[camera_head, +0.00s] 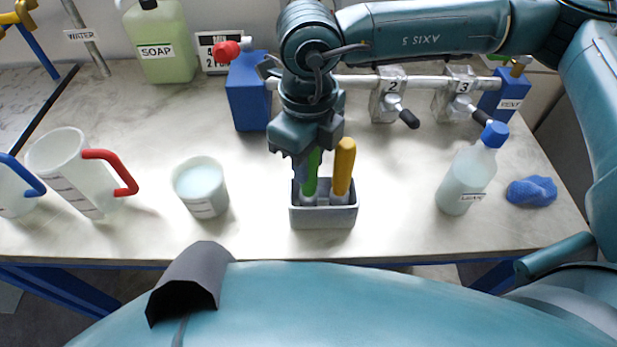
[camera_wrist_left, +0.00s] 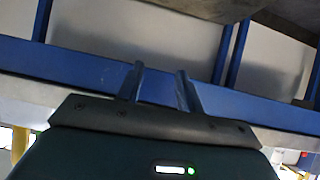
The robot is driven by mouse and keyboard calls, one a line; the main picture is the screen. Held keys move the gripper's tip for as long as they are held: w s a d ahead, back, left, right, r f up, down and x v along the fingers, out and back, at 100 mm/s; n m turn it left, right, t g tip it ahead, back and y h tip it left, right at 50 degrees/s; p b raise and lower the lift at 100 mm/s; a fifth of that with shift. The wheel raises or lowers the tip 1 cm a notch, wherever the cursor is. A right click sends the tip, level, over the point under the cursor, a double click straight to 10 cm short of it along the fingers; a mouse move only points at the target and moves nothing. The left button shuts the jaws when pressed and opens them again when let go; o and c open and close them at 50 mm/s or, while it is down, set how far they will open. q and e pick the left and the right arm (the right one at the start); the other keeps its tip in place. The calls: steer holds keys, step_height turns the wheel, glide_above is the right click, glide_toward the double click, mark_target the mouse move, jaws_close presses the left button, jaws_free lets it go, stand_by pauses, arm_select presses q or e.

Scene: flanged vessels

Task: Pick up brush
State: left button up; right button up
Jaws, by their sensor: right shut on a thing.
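A grey two-slot holder (camera_head: 323,216) stands near the front middle of the table in the head view. A brush with a green handle (camera_head: 310,172) and one with a yellow handle (camera_head: 343,165) stand upright in it, side by side. My right gripper (camera_head: 307,160) reaches down from above and is shut on the green handle; its fingers hide part of the handle. The brush heads are hidden inside the holder. My left gripper (camera_wrist_left: 160,88) shows in the left wrist view, its two fingers apart and empty, beside a blue table frame beam (camera_wrist_left: 90,72).
A white beaker (camera_head: 201,188) stands left of the holder, with a red-handled jug (camera_head: 75,170) farther left. Valved pipework (camera_head: 350,84) and a soap canister (camera_head: 160,45) stand behind.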

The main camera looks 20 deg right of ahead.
steer(key=shift+r, duration=0.1)
arm_select(q)
steer(key=shift+w+d+b, duration=0.1)
steer(key=shift+d+b, duration=0.2)
steer(key=shift+b, duration=0.3)
arm_select(e)
step_height(320, 180, up, 10)
steer(key=shift+f, duration=0.1)
arm_select(q)
steer(key=shift+a+f, duration=0.15)
stand_by(0.7)
arm_select(e)
steer(key=shift+a, duration=0.1)
stand_by(0.8)
